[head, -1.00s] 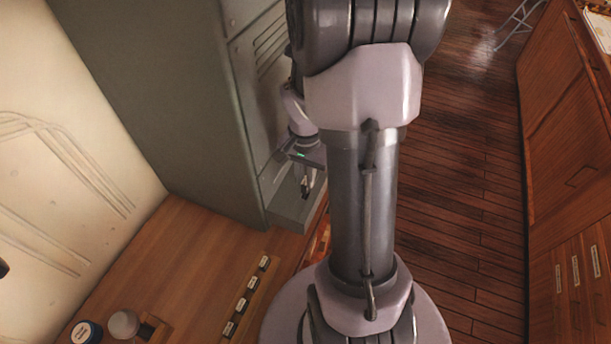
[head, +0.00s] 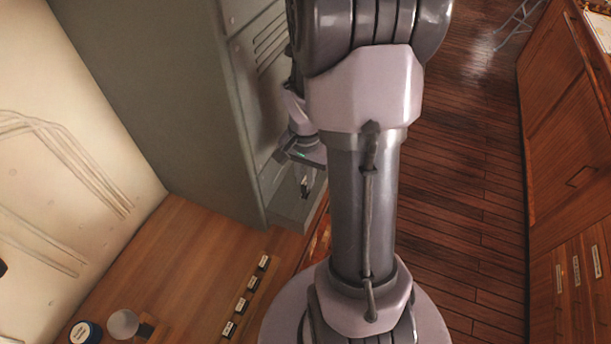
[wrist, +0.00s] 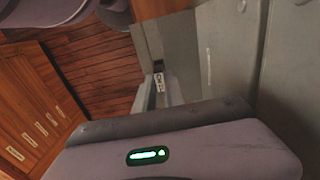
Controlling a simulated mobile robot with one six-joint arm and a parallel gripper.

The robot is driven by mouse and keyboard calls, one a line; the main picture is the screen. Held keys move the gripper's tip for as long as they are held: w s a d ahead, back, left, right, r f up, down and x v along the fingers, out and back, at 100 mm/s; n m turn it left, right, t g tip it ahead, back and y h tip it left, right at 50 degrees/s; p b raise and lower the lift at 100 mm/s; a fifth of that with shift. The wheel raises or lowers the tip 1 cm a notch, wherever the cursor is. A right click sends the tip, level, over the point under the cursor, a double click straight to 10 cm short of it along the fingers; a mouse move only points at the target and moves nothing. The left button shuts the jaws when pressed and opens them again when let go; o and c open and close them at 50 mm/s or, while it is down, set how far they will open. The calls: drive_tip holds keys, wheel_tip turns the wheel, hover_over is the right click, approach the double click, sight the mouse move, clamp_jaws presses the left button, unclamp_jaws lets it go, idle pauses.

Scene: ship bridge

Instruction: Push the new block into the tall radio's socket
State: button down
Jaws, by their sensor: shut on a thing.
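The tall radio (head: 165,100) is a grey-green metal cabinet in the head view, with a slotted front and a low ledge at its foot. My gripper (head: 304,192) is just in front of the radio's lower front, above the ledge. It is shut on the new block (wrist: 159,82), a small dark piece with a pale label, seen end-on between the fingers in the wrist view. The radio's grey face also shows in the wrist view (wrist: 225,65). I cannot make out the socket, or whether the block touches it.
A wooden cabinet (head: 565,150) stands at the right. The plank floor (head: 465,200) between is clear.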

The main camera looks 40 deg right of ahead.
drive_tip(key=shift+f+b, duration=1.55)
drive_tip(key=shift+b, duration=0.3)
idle(3.1)
drive_tip(key=c, duration=1.3)
unclamp_jaws()
drive_tip(key=shift+c, duration=0.2)
wheel_tip(320, 180, up, 17)
drive_tip(key=p, duration=0.4)
drive_tip(key=shift+r, duration=0.2)
